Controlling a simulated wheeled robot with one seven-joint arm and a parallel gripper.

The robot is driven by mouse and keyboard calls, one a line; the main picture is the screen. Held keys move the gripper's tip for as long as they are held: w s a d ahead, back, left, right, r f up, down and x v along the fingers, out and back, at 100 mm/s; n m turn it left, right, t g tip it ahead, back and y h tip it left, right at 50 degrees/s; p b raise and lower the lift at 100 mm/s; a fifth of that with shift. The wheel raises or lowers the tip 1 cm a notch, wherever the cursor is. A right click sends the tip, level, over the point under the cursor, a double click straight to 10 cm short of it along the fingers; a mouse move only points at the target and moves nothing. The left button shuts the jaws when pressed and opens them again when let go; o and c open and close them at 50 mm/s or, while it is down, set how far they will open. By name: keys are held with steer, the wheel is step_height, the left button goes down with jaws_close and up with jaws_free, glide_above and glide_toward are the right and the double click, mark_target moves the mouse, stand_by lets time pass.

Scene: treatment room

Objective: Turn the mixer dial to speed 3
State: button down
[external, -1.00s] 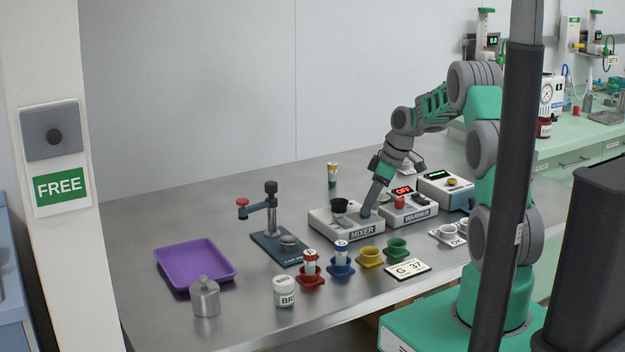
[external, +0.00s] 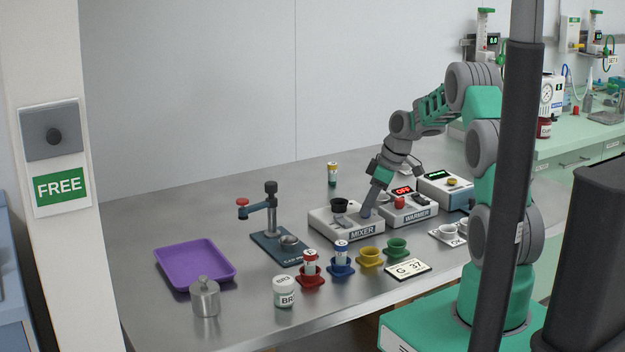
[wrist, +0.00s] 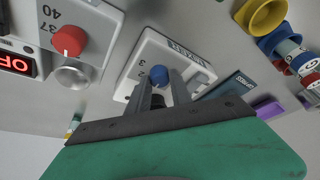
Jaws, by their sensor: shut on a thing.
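The mixer (external: 345,222) is a white box labelled MIXER with a black cup on top, standing mid-table in the external view. In the wrist view the mixer (wrist: 142,48) shows its blue dial (wrist: 159,76) with printed numbers beside it, a 3 at the upper left and a 2 lower down. My gripper (wrist: 168,80) reaches down onto the dial, its two fingers shut on it from either side. In the external view my gripper (external: 367,210) stands at the mixer's right end and hides the dial. I cannot tell the dial's exact setting.
The warmer (external: 408,208), with a red knob and a display reading OFF, stands close on the right. A stand with a red knob (external: 277,240) is to the left. Coloured cups, vials, a white jar (external: 284,293) and a purple tray (external: 195,263) lie in front and left.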

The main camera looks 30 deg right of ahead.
steer(key=shift+m+b, duration=0.4)
steer(key=m+b, duration=0.1)
steer(key=m+h+b, duration=0.1)
steer(key=shift+s+a+f+m+t, duration=0.1)
steer(key=shift+a+f+m+t, duration=0.05)
steer(key=shift+m+t, duration=0.2)
steer(key=m+h+b, duration=0.1)
steer(key=m, duration=0.1)
steer(key=m+h+b, duration=0.1)
steer(key=m+b, duration=0.1)
steer(key=m, duration=0.1)
steer(key=shift+a+t, duration=0.15)
steer(key=shift+t, duration=0.2)
steer(key=m+h+b, duration=0.1)
steer(key=m+h, duration=0.1)
steer(key=m, duration=0.3)
steer(key=shift+a, duration=0.1)
steer(key=shift+m+g+h+b, duration=0.4)
steer(key=shift+m+g+h, duration=0.25)
steer(key=shift+m, duration=1.5)
steer(key=c, duration=1.2)
jaws_free()
steer(key=shift+o, duration=0.2)
